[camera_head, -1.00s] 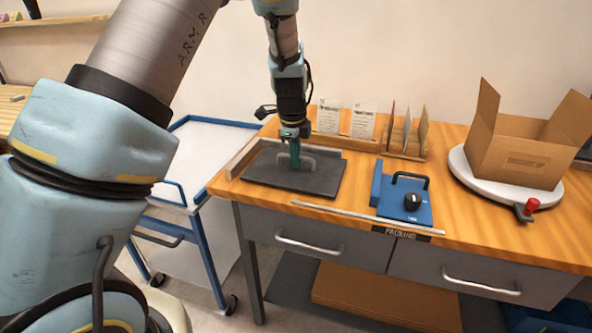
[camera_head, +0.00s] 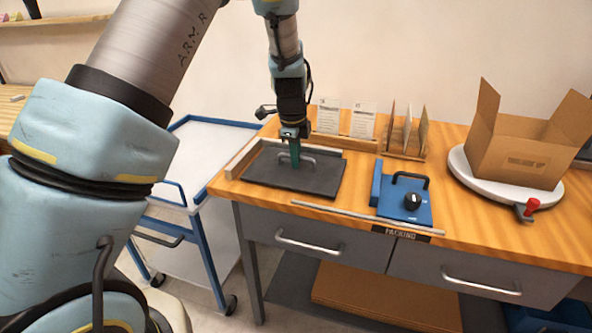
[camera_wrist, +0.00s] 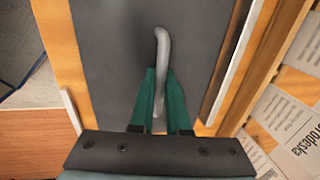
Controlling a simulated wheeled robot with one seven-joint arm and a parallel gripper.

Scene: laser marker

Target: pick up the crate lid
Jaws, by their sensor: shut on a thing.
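The crate lid (camera_head: 325,177) is a flat dark grey panel with a light grey bar handle on top. It lies flat at the left end of the wooden table, or very close above it. My gripper (camera_head: 295,153) points straight down over the lid and is shut on its handle. In the wrist view, the green fingers of my gripper (camera_wrist: 159,100) stand on both sides of the handle (camera_wrist: 162,48), with the dark lid (camera_wrist: 110,40) beneath. The fingers hide part of the handle.
A low wooden rail (camera_head: 243,158) edges the lid's left and back. A blue fixture (camera_head: 402,198) with a black handle stands right of the lid. A card rack (camera_head: 404,150) is behind, an open cardboard box (camera_head: 515,150) sits on a turntable at right, and a white trolley (camera_head: 205,150) stands left.

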